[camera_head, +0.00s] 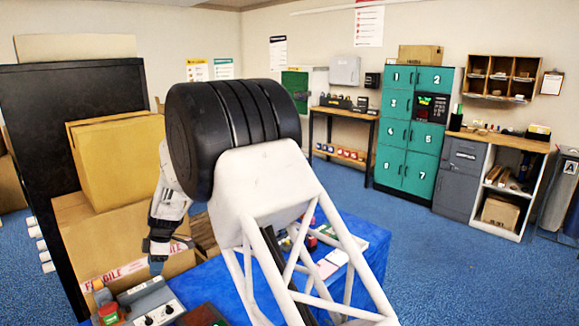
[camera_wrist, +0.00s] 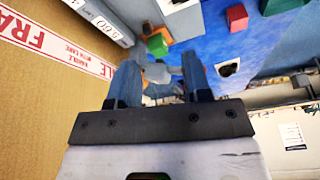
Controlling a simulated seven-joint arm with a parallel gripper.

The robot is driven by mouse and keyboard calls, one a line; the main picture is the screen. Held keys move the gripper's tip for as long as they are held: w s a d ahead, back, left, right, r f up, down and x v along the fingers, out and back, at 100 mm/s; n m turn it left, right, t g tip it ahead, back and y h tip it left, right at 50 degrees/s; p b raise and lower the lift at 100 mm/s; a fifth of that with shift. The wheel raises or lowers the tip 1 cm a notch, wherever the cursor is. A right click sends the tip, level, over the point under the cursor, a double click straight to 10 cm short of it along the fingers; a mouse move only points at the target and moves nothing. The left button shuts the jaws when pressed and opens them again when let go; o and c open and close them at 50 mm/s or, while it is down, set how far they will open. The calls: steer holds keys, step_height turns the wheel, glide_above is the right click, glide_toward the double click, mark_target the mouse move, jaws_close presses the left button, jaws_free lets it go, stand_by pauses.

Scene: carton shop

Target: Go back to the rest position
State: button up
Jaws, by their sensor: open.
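My gripper shows in the wrist view (camera_wrist: 160,85) with its two blue-grey fingers apart and nothing held between them. In the head view only part of my gripper (camera_head: 157,262) shows, low beside the cardboard box with the red FRAGILE tape (camera_head: 110,235). My arm's large dark joint and white frame cover the middle of the head view and hide much of the blue table (camera_head: 215,290). In the wrist view, the brown carton with FRAGILE tape (camera_wrist: 40,100) stands left of the fingers. Beyond the fingers lies the blue surface with small coloured blocks.
A second carton (camera_head: 115,150) is stacked on the taped one, before a black panel (camera_head: 30,110). A control box with buttons (camera_head: 150,305) sits at the front left. Green numbered lockers (camera_head: 412,130) and a workbench (camera_head: 345,125) stand at the far wall. Blue floor is open at right.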

steer(key=s+d+r+m+t, duration=0.1)
steer(key=s+d+r+m, duration=0.3)
steer(key=d+r, duration=0.55)
steer(key=s+d+r+m+t, duration=0.1)
steer(key=s+d+r+m, duration=0.35)
steer(key=d, duration=1.05)
steer(key=s+d+r+m+t, duration=0.1)
steer(key=s+d+r+m, duration=0.2)
steer(key=d+r, duration=0.7)
steer(key=s+d+m+t+h, duration=0.15)
steer(key=s+d+m, duration=0.55)
steer(key=s+d, duration=0.95)
steer(key=s+d+f+m+h, duration=0.2)
steer(key=s+d+m, duration=0.4)
steer(key=s+d, duration=0.4)
steer(key=s+f, duration=0.1)
steer(key=s, duration=0.3)
steer(key=shift+s+d, duration=0.15)
steer(key=shift+d, duration=0.1)
